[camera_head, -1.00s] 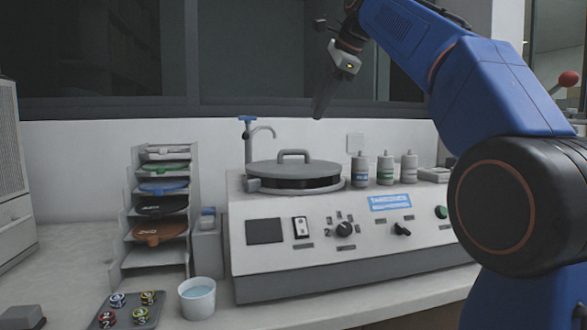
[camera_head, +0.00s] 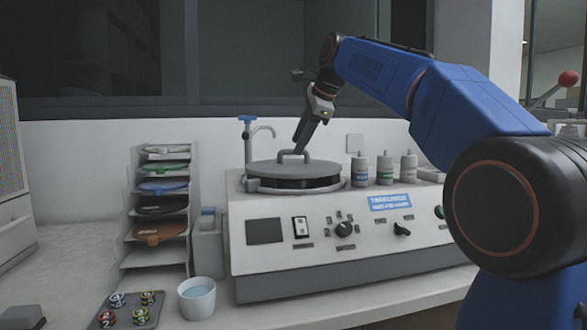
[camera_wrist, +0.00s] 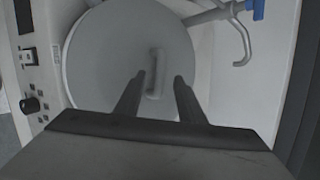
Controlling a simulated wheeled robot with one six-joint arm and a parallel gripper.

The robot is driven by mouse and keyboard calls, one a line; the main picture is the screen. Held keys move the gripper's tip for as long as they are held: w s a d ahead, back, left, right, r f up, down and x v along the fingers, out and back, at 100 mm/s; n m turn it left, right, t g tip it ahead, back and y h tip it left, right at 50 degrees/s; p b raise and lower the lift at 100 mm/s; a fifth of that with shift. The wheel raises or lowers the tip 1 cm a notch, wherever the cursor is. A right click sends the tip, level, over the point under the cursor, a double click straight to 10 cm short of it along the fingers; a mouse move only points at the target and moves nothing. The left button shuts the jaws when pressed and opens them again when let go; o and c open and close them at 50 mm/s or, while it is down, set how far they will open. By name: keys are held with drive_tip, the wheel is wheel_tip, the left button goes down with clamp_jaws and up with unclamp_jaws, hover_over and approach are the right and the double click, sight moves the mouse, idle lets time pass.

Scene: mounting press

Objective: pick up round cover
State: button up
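The round cover (camera_head: 318,170) is a grey disc with a raised loop handle (camera_head: 284,157). It lies on the round basin on top of the white machine, and its underside meets a dark ring. In the wrist view the cover (camera_wrist: 105,55) fills the upper middle, with its pale handle (camera_wrist: 154,80) upright in the picture. My gripper (camera_head: 299,146) is at the handle in the head view, tilted down. In the wrist view its two fingers (camera_wrist: 159,80) are apart, one on each side of the handle, with gaps visible. Contact with the handle does not show.
A blue-topped tap (camera_head: 262,131) stands behind the cover's left side. Several grey bottles (camera_head: 385,170) stand to its right. A rack of coloured discs (camera_head: 160,210), a cup of water (camera_head: 197,298) and a small tray (camera_head: 128,318) are to the left.

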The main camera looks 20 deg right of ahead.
sight(296, 164)
drive_tip(key=shift+x, duration=1.5)
clamp_jaws()
